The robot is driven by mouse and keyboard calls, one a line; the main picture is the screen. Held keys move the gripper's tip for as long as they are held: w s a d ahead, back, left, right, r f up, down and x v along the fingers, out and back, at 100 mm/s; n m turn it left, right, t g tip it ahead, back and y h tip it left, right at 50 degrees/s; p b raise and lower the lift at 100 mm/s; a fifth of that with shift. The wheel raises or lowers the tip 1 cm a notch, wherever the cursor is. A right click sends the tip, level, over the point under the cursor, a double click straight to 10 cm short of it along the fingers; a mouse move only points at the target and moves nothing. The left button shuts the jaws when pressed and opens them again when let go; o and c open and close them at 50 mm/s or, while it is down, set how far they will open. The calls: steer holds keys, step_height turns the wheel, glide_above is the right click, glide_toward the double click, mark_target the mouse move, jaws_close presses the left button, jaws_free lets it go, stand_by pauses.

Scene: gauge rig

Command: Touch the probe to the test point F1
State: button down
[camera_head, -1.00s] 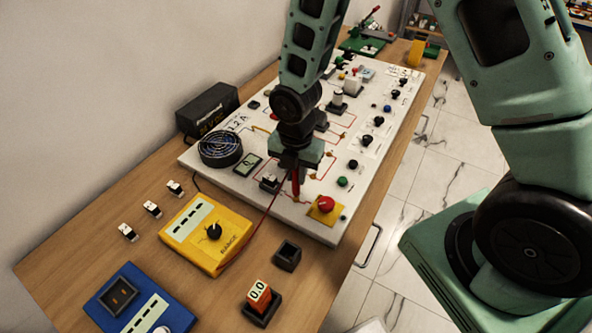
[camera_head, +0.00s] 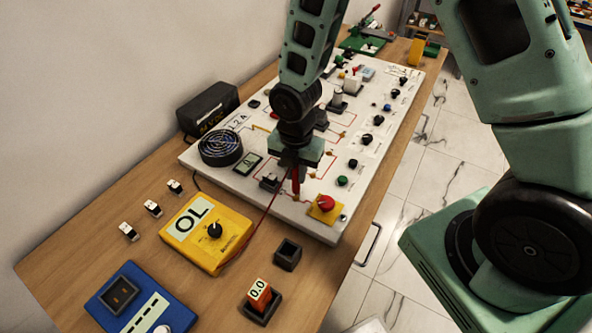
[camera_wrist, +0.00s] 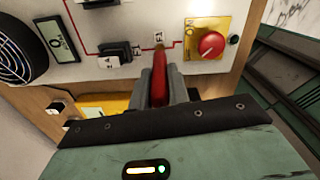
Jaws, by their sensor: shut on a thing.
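My gripper (camera_head: 296,171) is shut on the red probe (camera_head: 295,184) over the near end of the white panel (camera_head: 234,181). The probe also shows in the wrist view (camera_wrist: 159,80), between the fingers and pointing at the panel. Its tip is close to a small brass point (camera_wrist: 160,45) on the red line, beside a label that looks like F1 (camera_wrist: 159,36). I cannot tell whether the tip touches it. A red lead runs from the probe to the yellow meter (camera_head: 207,233), whose display reads OL.
A red button on a yellow plate (camera_head: 326,204) is just right of the probe. A black switch (camera_wrist: 120,53) and a round fan (camera_head: 220,148) are to its left. An empty black holder (camera_head: 287,255), an orange block reading 0.0 (camera_head: 259,294) and a blue unit (camera_head: 135,300) stand in front.

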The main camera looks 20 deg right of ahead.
steer(key=shift+r+p, duration=3.3)
steer(key=shift+r, duration=0.6)
steer(key=shift+f, duration=0.1)
